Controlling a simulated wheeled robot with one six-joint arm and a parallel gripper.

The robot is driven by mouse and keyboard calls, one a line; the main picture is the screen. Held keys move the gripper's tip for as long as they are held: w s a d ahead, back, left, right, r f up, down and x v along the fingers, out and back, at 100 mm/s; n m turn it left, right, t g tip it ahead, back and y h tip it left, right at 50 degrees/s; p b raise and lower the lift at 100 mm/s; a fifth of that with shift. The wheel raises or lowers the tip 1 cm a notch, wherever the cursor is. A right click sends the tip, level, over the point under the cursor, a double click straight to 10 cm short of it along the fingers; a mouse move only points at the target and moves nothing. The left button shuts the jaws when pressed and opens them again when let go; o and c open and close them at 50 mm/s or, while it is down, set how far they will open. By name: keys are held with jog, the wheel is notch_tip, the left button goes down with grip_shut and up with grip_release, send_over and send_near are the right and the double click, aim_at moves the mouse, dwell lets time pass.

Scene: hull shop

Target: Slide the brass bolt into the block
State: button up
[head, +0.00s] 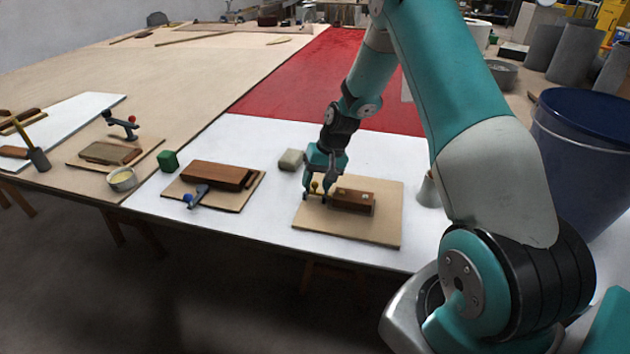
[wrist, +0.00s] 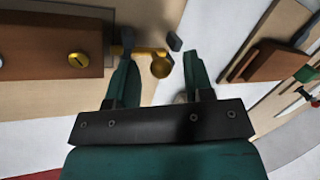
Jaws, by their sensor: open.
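The brown block (head: 354,201) sits on a light wooden board (head: 384,232). In the wrist view the block (wrist: 40,52) is at the left, with a slotted brass screw head on top. The brass bolt (wrist: 145,51) sticks out from the block's end, with a round knob (wrist: 160,68) near its outer end. How deep it sits in the block is hidden. My gripper (head: 316,195) is low over the board at the block's left end. In the wrist view my gripper (wrist: 152,42) is open, its fingers apart, with the knob between them.
Another brown block (head: 215,176) on a board with a blue-knobbed lever stands to the left. A green cube (head: 168,161), a pale block (head: 291,160) and a small bowl (head: 122,179) are nearby. A large blue bin (head: 580,150) stands at the right.

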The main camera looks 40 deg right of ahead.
grip_shut()
jog(key=shift+s+d, duration=0.65)
jog(key=shift+s, duration=0.15)
grip_release()
jog(key=shift+s+d, duration=0.1)
jog(key=shift+d, duration=0.05)
jog(key=shift+r, duration=0.1)
